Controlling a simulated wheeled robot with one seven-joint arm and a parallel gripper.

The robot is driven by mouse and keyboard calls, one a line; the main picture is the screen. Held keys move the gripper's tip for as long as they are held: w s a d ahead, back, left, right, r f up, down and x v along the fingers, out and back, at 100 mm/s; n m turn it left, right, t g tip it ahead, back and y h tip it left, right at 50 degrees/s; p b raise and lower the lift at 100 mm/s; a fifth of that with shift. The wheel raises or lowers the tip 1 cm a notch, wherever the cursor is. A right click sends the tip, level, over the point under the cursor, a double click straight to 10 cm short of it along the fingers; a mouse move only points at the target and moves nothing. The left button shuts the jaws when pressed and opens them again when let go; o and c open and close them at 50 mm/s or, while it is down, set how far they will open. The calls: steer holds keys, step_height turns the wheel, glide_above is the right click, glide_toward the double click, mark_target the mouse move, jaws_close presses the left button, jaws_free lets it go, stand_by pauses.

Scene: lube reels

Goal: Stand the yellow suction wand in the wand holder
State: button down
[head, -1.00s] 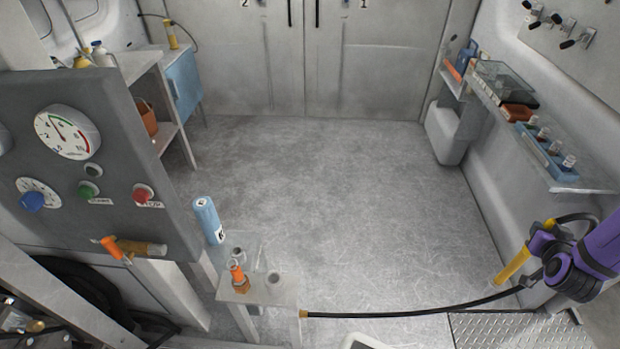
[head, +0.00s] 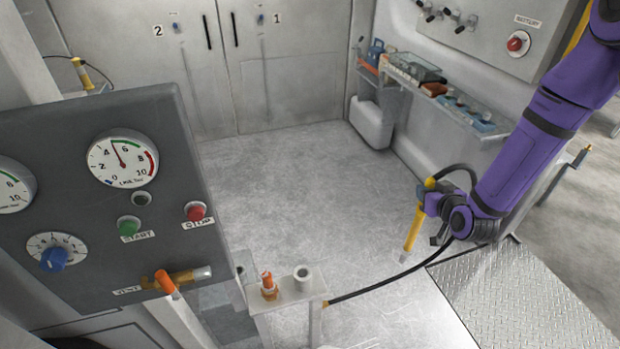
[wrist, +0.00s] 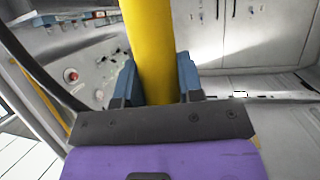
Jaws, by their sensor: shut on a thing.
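My gripper (head: 432,205) is shut on the yellow suction wand (head: 413,229), right of the middle in the head view. The wand hangs nearly upright, its lower end leaning a little left, clear of the floor and the stand. In the wrist view the wand (wrist: 150,45) passes between the blue fingers of my gripper (wrist: 158,85). A black hose (head: 378,285) runs from the wand to a small grey stand (head: 285,299). A short grey upright tube (head: 303,278) on this stand looks like the wand holder. The wand is to its right, apart from it.
An orange fitting (head: 268,287) stands beside the tube. A gauge panel (head: 95,215) with an orange-handled valve (head: 175,281) fills the left. A tread plate (head: 520,300) lies front right. The middle floor is clear.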

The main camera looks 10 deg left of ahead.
steer(key=s+a+r+n+g+y, duration=0.2)
steer(key=s+a, duration=0.3)
steer(key=a, duration=0.5)
steer(key=s+a+r+n+g+y, duration=0.3)
steer(key=s+a+r+n+g, duration=0.1)
steer(key=a, duration=0.6)
steer(key=s+a+r+n+g+y, duration=0.3)
steer(key=s+a+r+n, duration=0.2)
steer(key=a, duration=0.5)
steer(key=shift+s+a+r+g, duration=0.25)
steer(key=shift+s+a+g, duration=0.1)
steer(key=shift+s, duration=0.25)
steer(key=shift+d+f, duration=0.1)
step_height(320, 180, down, 11)
steer(key=shift+f, duration=0.3)
steer(key=c, duration=0.7)
jaws_free()
